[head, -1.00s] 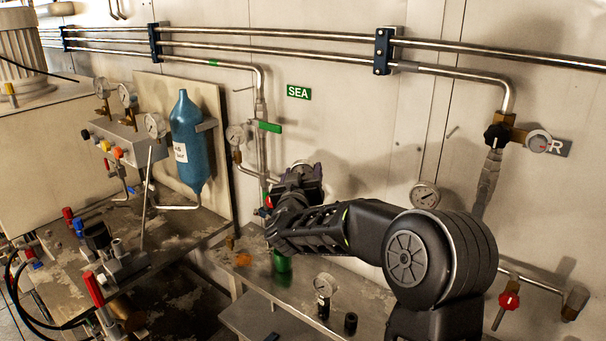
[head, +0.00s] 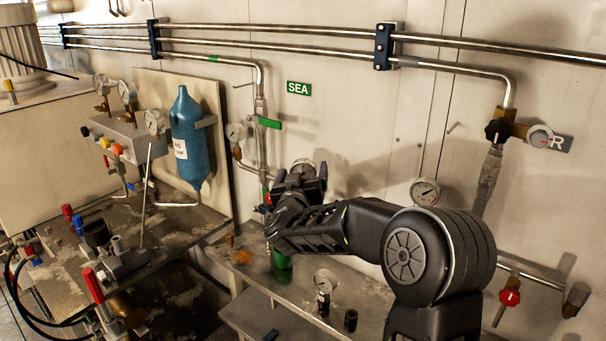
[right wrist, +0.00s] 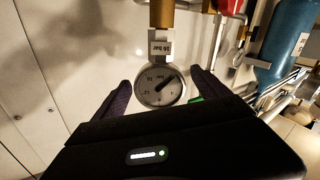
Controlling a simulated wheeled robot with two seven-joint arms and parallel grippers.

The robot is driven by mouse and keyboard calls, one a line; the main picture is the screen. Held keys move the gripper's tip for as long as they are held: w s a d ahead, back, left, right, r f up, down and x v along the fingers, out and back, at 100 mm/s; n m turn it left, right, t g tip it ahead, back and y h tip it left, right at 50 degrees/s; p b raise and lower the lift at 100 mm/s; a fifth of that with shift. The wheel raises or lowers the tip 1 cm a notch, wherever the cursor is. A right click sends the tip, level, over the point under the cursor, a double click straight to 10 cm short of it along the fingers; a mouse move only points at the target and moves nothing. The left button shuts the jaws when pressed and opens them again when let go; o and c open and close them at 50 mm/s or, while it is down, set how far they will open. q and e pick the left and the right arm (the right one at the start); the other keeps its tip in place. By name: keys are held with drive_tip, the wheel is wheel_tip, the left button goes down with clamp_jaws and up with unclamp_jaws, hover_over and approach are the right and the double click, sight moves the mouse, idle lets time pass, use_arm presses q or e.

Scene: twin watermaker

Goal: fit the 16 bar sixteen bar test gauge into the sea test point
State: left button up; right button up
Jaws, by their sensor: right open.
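The 16 bar test gauge (right wrist: 160,86) shows in the right wrist view, with a round dial and a white tag on its stem. The stem meets a brass fitting (right wrist: 161,14); how deep it is seated I cannot tell. My right gripper (right wrist: 160,88) is open, one finger each side of the dial, with gaps showing. The sea test point is mostly hidden there. My left gripper is out of view.
Another gauge (head: 324,283) and a small dark cap (head: 350,320) stand on the metal bench (head: 375,300). A green object (head: 282,262) stands below my gripper. The sea pipe with its green-handled valve (head: 269,123) and the blue bottle (head: 188,140) are to the left.

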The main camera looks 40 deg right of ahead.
drive_tip(key=b+v, duration=0.1)
drive_tip(key=v, duration=0.7)
drive_tip(key=shift+b, duration=0.4)
drive_tip(key=shift+w, duration=0.1)
idle(0.5)
